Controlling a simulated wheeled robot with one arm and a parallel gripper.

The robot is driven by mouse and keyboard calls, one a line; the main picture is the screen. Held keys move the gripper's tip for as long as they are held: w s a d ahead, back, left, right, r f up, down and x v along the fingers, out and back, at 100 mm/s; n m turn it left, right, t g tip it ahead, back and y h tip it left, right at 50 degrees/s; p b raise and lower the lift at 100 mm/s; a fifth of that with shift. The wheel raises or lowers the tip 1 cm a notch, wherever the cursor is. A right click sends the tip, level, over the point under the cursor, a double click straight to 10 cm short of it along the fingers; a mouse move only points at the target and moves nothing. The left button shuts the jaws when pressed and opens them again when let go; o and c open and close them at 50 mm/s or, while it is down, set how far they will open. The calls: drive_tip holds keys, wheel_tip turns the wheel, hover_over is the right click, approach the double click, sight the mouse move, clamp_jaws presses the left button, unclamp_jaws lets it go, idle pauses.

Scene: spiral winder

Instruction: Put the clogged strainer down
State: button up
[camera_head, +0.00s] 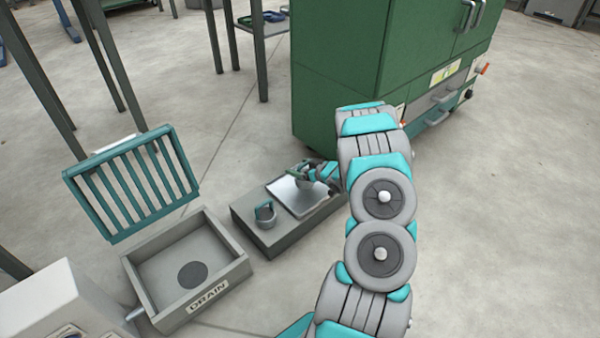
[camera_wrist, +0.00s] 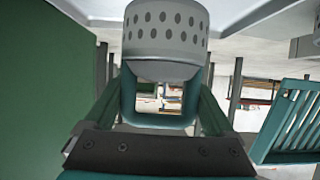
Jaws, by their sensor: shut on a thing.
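My gripper (camera_wrist: 160,115) is shut on the teal loop handle (camera_wrist: 128,95) of a grey strainer (camera_wrist: 165,32) with dark round holes. In the wrist view the strainer's cup reaches the top edge, so its far end is cut off. In the head view my gripper (camera_head: 318,174) is over a pale tray (camera_head: 290,197) on a low grey block (camera_head: 262,238). The held strainer is mostly hidden there, and I cannot tell whether it touches the tray. A second grey strainer with a teal handle (camera_head: 266,218) stands on the block, left of the tray.
An open box marked DRAIN (camera_head: 238,276) with a dark round hole stands left of the block. A teal slatted grate (camera_head: 135,190) is raised behind it. A green cabinet (camera_head: 335,70) stands behind my arm. Floor to the right is clear.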

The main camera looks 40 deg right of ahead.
drive_tip(key=shift+w+d, duration=0.45)
drive_tip(key=shift+w, duration=0.1)
drive_tip(key=shift+f+b, duration=0.45)
drive_tip(key=shift+f, duration=1.3)
drive_tip(key=shift+f, duration=0.15)
drive_tip(key=o, duration=1.2)
drive_tip(key=shift+o, duration=0.2)
